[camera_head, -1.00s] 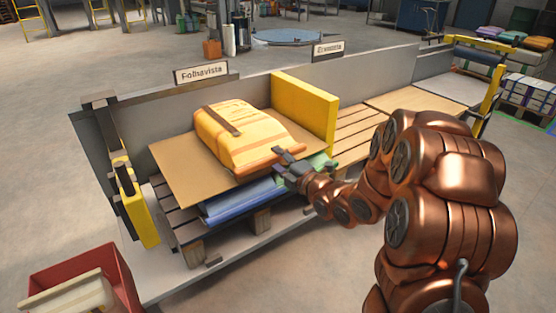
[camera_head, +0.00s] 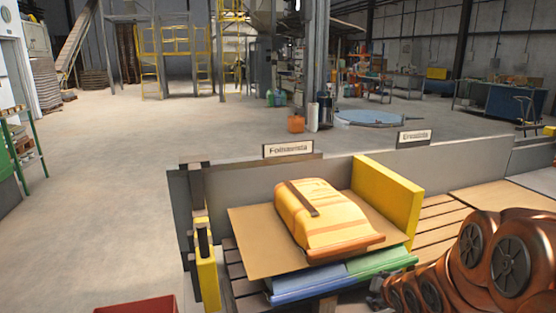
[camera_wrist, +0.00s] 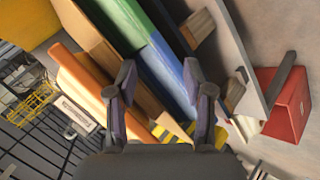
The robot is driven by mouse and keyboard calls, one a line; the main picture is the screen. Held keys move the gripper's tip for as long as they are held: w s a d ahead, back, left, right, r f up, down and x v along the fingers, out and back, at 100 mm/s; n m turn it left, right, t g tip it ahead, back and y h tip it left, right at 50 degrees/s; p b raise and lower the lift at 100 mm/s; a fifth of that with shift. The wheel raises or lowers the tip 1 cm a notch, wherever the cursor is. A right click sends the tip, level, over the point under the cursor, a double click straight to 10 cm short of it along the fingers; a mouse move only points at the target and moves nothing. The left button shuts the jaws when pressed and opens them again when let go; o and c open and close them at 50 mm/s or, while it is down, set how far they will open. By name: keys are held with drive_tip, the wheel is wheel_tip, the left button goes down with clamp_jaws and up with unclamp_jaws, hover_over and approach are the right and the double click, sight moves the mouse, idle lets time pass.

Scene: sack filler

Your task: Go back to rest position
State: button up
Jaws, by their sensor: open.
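My gripper (camera_wrist: 162,100) is open and empty in the wrist view. Its two fingers stand apart, facing the side of the sack stack. In the head view only part of it shows at the lower right, beside the stack's near right corner. An orange-yellow sack (camera_head: 322,218) with a dark strip lies on a cardboard sheet (camera_head: 255,243). It is apart from my gripper as far as I can tell. Below the sheet lie a blue sack (camera_head: 308,281) and a green sack (camera_head: 385,262) on a slatted wooden pallet.
A yellow panel (camera_head: 388,200) stands right of the sack, and a yellow post (camera_head: 207,270) stands at the left. A grey wall with a "Folhavista" sign (camera_head: 289,149) runs behind. A red bin (camera_head: 135,305) is at the lower left. Open floor (camera_head: 120,190) lies left.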

drive_tip(key=s+a+r+m+g, duration=0.15)
drive_tip(key=s+m+g, duration=0.3)
drive_tip(key=s, duration=0.75)
drive_tip(key=s+a+r+m+g, duration=0.1)
drive_tip(key=s+a+m+g, duration=0.3)
drive_tip(key=s, duration=0.9)
drive_tip(key=s+a+r+m+g, duration=0.15)
drive_tip(key=s+m+g, duration=0.3)
drive_tip(key=s, duration=0.75)
wheel_tip(320, 180, up, 19)
drive_tip(key=t+p, duration=0.1)
drive_tip(key=p, duration=1.7)
drive_tip(key=shift+w+m+t, duration=0.25)
drive_tip(key=shift+m+t, duration=0.05)
drive_tip(key=shift+t, duration=0.1)
drive_tip(key=shift+a+r, duration=0.1)
